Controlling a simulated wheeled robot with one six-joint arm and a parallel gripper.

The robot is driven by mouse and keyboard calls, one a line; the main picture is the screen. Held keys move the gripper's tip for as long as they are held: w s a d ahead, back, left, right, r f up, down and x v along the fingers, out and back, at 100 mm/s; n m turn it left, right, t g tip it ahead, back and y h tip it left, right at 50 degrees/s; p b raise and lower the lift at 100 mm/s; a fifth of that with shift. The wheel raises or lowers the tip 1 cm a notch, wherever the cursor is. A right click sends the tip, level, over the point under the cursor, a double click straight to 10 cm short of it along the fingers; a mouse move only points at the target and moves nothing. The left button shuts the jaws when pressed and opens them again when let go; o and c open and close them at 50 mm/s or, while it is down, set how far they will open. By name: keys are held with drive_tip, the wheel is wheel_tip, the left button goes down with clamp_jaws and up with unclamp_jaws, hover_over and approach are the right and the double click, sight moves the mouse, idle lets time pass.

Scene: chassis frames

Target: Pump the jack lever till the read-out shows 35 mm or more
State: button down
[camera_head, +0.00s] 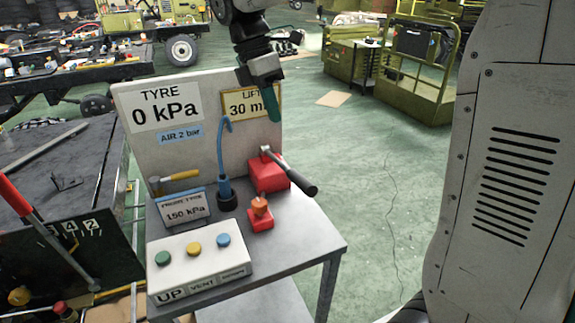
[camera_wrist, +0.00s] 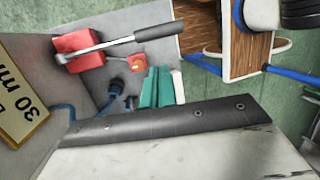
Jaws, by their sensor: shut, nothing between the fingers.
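The red jack (camera_head: 268,174) sits at the right rear of the small grey table. Its lever (camera_head: 291,173) slopes down to the right and ends in a black grip that juts past the table edge. The lift read-out (camera_head: 249,103) on the upright panel shows 30 mm, its end partly covered by my gripper.
The table also bears a button box (camera_head: 200,264), a blue hose (camera_head: 222,160), a hammer (camera_head: 175,180), a 150 kPa sign (camera_head: 184,208) and a small red block with an orange top (camera_head: 260,213). The panel (camera_head: 200,138) stands behind. The floor (camera_head: 350,150) right of the table is clear.

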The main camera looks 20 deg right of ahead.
sight(298, 178)
drive_tip(key=shift+d, duration=0.7)
drive_tip(key=shift+f, duration=0.1)
drive_tip(key=x, duration=1.3)
drive_tip(key=shift+s+f, duration=0.15)
drive_tip(key=shift+f, duration=0.25)
drive_tip(key=shift+a, duration=0.15)
